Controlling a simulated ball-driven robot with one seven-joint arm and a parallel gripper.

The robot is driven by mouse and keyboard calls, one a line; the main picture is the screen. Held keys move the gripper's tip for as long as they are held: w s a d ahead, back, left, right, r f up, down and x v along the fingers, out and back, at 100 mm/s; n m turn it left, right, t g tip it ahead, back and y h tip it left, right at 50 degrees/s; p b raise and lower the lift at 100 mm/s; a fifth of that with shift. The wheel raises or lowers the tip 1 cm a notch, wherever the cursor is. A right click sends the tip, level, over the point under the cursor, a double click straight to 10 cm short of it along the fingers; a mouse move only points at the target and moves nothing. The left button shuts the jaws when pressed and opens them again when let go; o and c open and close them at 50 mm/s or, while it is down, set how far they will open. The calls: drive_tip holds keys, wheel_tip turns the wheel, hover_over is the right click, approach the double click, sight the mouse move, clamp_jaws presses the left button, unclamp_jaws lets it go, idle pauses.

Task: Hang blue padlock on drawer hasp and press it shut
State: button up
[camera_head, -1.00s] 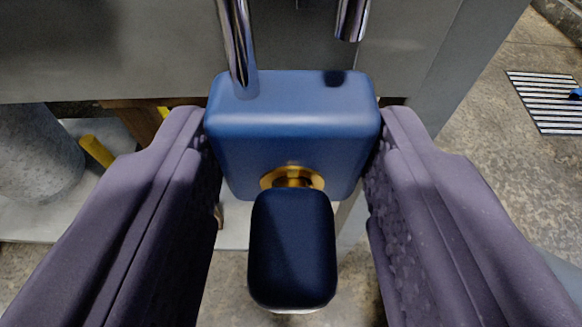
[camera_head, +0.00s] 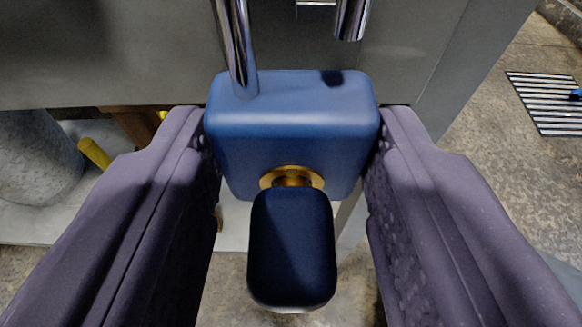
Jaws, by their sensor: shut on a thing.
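The blue padlock (camera_head: 290,130) is between the two purple fingers of my gripper (camera_head: 290,150), which is shut on its sides. A brass keyway ring with a dark blue key head (camera_head: 291,245) sticks out of its near face. The chrome shackle (camera_head: 236,45) rises from the body. Its left leg enters the body; its right leg ends above a dark hole in the body, apart from it, so the shackle is open. A small piece of bright metal (camera_head: 316,3), possibly the hasp, shows at the top edge between the shackle legs. The shackle's bend is out of view.
A grey metal front (camera_head: 120,60) spans the top behind the padlock. A grey cylinder (camera_head: 38,155) and a yellow bar (camera_head: 94,152) are at the left below it. A floor grate (camera_head: 548,100) lies at the right on open concrete floor.

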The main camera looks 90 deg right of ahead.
drive_tip(key=shift+d, duration=1.85)
drive_tip(key=shift+f+b, duration=0.2)
drive_tip(key=shift+b, duration=0.15)
idle(0.4)
drive_tip(key=o, duration=1.1)
drive_tip(key=shift+c, duration=0.4)
drive_tip(key=shift+a+r, duration=0.1)
drive_tip(key=shift+a, duration=0.1)
drive_tip(key=shift+p+v, duration=0.45)
drive_tip(key=shift+v, duration=2.85)
